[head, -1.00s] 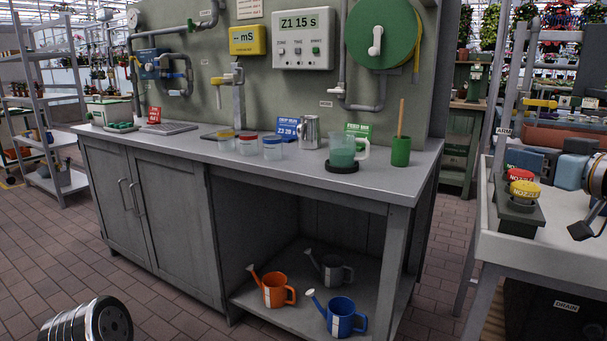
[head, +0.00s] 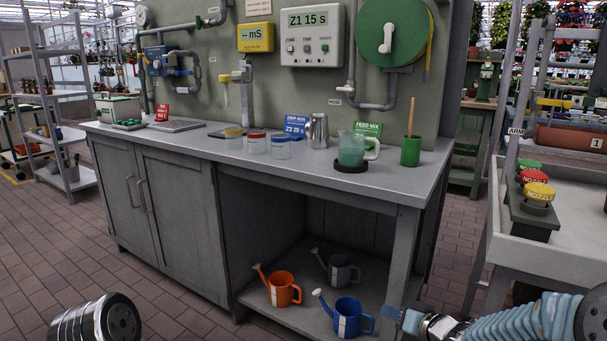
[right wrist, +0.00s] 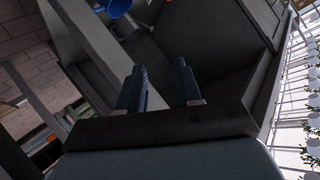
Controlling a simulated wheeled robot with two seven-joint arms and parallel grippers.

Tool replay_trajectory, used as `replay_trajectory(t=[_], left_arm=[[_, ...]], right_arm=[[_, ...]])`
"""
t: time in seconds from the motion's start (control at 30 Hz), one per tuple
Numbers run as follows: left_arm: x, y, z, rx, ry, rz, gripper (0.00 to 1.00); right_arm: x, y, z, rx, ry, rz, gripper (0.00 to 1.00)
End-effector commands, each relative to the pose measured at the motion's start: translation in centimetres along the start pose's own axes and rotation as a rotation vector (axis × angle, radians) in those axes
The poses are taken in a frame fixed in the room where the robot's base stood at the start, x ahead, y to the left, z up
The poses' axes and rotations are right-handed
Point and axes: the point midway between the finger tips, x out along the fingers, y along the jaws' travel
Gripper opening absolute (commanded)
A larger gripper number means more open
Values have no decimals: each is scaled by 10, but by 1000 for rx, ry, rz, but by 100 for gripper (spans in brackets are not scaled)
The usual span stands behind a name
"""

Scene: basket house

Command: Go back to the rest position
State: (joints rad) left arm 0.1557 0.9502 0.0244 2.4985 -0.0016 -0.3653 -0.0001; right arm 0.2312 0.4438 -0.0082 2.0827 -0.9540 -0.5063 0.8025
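My right gripper (head: 402,321) is low at the bottom right of the head view, beside the front right leg of the bench and right of the blue watering can (head: 347,318). In the right wrist view, the two dark fingers of this gripper (right wrist: 160,82) stand apart with nothing between them. Part of my left arm (head: 95,320) shows at the bottom left of the head view, but its gripper is out of the frame.
The grey bench (head: 300,172) carries jars, a metal jug and a green pitcher on its top. An orange can (head: 284,290) and a grey can (head: 341,270) stand on its lower shelf. A white sink table (head: 570,240) stands at right. The brick floor at left is clear.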

Motion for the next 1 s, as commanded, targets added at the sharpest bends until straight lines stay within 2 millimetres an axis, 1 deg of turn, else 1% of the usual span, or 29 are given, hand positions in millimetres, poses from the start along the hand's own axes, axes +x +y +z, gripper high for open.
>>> replay_trajectory(t=[0.03, 0.07, 0.1, 0.17, 0.2, 0.27, 0.3, 0.37, 0.4, 0.43, 0.5, 0.53, 0.6, 0.63, 0.7, 1.0], left_arm=[[0, 0, 0, 0, 0, 0, 100], [0, 0, 0, 0, 0, 0, 100], [0, 0, 0, 0, 0, 0, 100], [0, 0, 0, 0, 0, 0, 100], [0, 0, 0, 0, 0, 0, 100], [0, 0, 0, 0, 0, 0, 100], [0, 0, 0, 0, 0, 0, 100], [0, 0, 0, 0, 0, 0, 100], [0, 0, 0, 0, 0, 0, 100], [0, 0, 0, 0, 0, 0, 100], [0, 0, 0, 0, 0, 0, 100], [0, 0, 0, 0, 0, 0, 100], [0, 0, 0, 0, 0, 0, 100], [0, 0, 0, 0, 0, 0, 100], [0, 0, 0, 0, 0, 0, 100], [0, 0, 0, 0, 0, 0, 100]], right_arm=[[12, 2, 48, 40, -79, 24, 34], [17, 4, 74, 59, -123, 42, 34], [20, 5, 109, 80, -184, 65, 34], [20, 6, 162, 110, -283, 102, 34], [17, 5, 197, 126, -351, 126, 34], [8, 3, 247, 146, -457, 161, 34], [-1, 1, 278, 156, -525, 181, 34], [-17, -3, 318, 166, -621, 208, 34], [-28, -5, 340, 170, -680, 223, 34], [-36, -7, 355, 173, -718, 233, 34], [-52, -10, 381, 177, -793, 251, 34], [-58, -12, 390, 179, -819, 257, 34], [-68, -14, 403, 179, -861, 266, 34], [-71, -15, 406, 180, -873, 269, 34], [-74, -15, 409, 180, -882, 271, 34], [-74, -15, 409, 180, -882, 271, 34]])
